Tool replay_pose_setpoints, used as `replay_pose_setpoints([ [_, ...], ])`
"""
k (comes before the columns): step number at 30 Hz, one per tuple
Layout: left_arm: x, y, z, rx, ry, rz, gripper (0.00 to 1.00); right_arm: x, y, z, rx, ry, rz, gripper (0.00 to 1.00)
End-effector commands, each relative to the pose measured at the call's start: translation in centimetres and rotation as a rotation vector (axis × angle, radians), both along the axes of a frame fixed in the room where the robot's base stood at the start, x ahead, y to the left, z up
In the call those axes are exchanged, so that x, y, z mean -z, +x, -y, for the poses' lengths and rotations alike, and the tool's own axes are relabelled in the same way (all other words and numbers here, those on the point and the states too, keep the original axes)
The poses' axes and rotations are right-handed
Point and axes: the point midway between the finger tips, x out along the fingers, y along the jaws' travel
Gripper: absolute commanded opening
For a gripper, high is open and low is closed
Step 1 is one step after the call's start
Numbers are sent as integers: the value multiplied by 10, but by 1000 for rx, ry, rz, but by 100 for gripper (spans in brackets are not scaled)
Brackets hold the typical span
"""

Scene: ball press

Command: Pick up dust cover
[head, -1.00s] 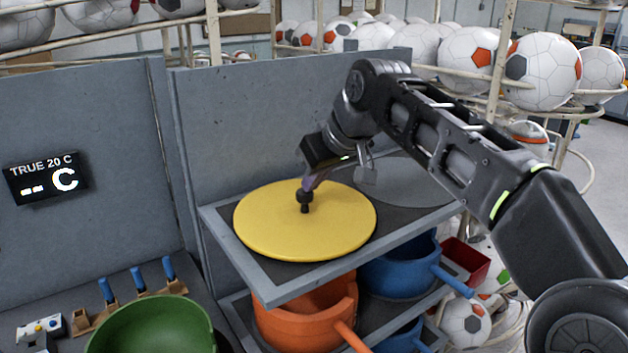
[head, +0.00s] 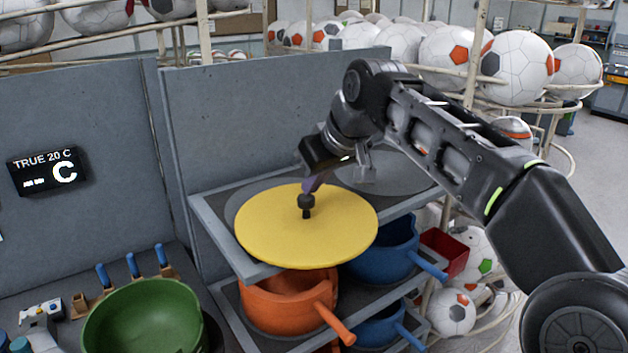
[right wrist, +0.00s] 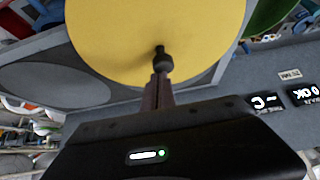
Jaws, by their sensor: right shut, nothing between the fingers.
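The dust cover is a flat yellow disc (head: 300,238) with a small black knob (head: 306,204) at its centre. In the head view it overlaps the front edge of the grey top shelf (head: 222,240), and a dark round patch shows behind it. My right gripper (head: 309,188) is above the disc with its fingertips at the knob. In the right wrist view the fingers (right wrist: 160,80) are together, meeting the knob (right wrist: 162,62), with the disc (right wrist: 150,25) beyond. I cannot see any clear part of the knob between the fingers. My left gripper is not in view.
Orange (head: 285,300) and blue (head: 385,252) pots stand on the shelf below. A green bowl (head: 145,318) is at the lower left. Grey panels (head: 270,120) stand behind the shelf. Racks of footballs (head: 520,70) fill the back. A second round patch (head: 375,172) on the top shelf is bare.

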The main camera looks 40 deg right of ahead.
Motion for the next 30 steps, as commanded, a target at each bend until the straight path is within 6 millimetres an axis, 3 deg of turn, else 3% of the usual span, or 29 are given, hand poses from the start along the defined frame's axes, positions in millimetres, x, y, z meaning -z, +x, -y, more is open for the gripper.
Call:
replay_pose_setpoints([
  [12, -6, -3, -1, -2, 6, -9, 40, -8, 2, -1, -1, 0, 2, 0],
  [24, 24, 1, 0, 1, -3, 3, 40, -6, -82, -3, 0, 0, 7, 0],
  [30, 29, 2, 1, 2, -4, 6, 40, -7, -109, -4, -2, 0, 4, 0],
])
